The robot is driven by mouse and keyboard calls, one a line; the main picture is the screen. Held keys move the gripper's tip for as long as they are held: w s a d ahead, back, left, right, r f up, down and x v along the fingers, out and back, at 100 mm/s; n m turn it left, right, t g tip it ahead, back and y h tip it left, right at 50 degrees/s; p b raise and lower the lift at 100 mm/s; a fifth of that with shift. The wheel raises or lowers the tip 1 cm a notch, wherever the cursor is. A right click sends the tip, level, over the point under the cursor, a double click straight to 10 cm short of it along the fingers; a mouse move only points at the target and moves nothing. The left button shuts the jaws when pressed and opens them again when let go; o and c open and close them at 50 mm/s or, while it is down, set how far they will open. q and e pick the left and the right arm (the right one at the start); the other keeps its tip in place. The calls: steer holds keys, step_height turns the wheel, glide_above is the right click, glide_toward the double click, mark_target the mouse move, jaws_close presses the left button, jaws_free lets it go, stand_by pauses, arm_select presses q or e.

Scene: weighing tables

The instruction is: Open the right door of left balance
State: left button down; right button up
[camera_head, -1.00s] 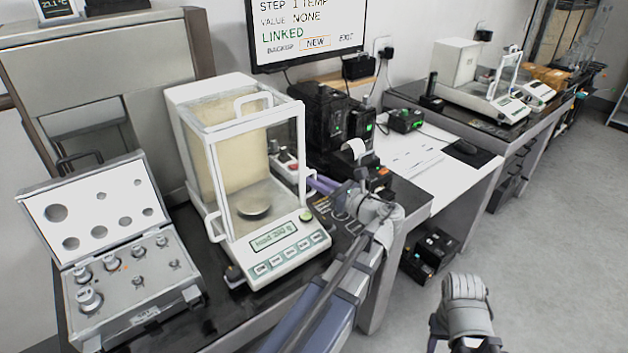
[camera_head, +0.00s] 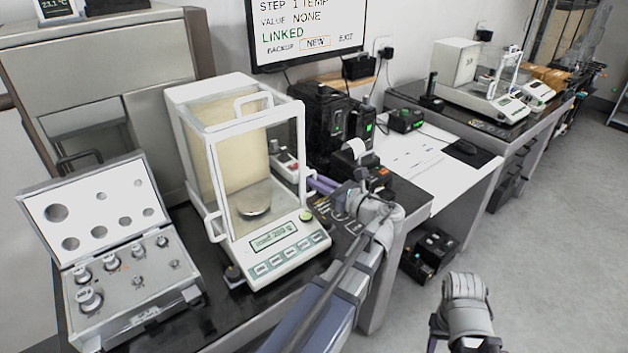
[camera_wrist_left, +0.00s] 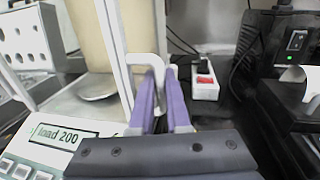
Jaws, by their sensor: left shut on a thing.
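The left balance (camera_head: 250,190) stands on the dark near table, with a glass-walled chamber and a round pan (camera_head: 254,204) inside; its display shows a load reading. My left gripper (camera_head: 316,182) is at the chamber's right side. In the left wrist view its purple fingers (camera_wrist_left: 163,105) are shut on the white handle (camera_wrist_left: 148,61) of the right door, beside the upright white frame bar. The door's glass is hard to make out, so I cannot tell how far it stands open. My right arm (camera_head: 467,310) is low at the lower right, its fingertips not clear.
An open case of weights (camera_head: 115,250) lies left of the balance. A black printer (camera_head: 362,170) and power strip (camera_wrist_left: 204,80) stand close to the right of my left gripper. Another balance (camera_head: 480,80) is on the far table. The floor at right is clear.

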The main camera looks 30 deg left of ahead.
arm_select(q)
steer(key=w+a, duration=0.3)
steer(key=a, duration=0.4)
steer(key=w+a, duration=0.2)
steer(key=a, duration=0.5)
steer(key=shift+w, duration=0.4)
steer(key=c, duration=1.2)
jaws_free()
steer(key=shift+o, duration=0.2)
steer(key=shift+d, duration=0.1)
steer(key=s+d, duration=0.1)
steer(key=d, duration=0.6)
steer(key=shift+s+d, duration=0.25)
steer(key=shift+s, duration=0.05)
